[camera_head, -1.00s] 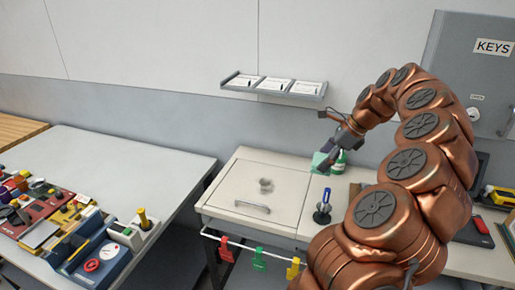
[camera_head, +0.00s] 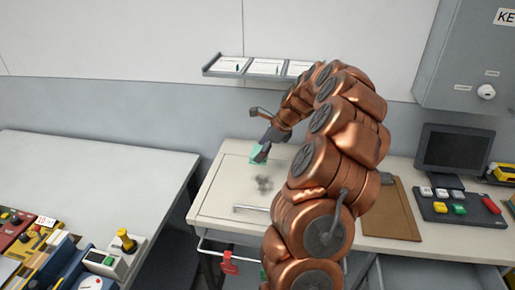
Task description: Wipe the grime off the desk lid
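The desk lid (camera_head: 225,190) is a cream panel with a bar handle (camera_head: 251,209) near its front edge. A dark grey smudge of grime (camera_head: 264,184) lies near the lid's middle. My gripper (camera_head: 262,152) is over the back part of the lid, behind the grime. It is shut on a green sponge or cloth (camera_head: 258,151), which hangs at its fingertips. I cannot tell whether the green piece touches the lid. My copper arm hides the right part of the lid.
A wall rack with papers (camera_head: 262,67) hangs behind the desk. To the right are a brown clipboard (camera_head: 388,211), a monitor (camera_head: 455,149) and a button panel (camera_head: 458,206). A separate table (camera_head: 100,175) with several devices stands at left. A red tag (camera_head: 229,263) hangs below the lid's front.

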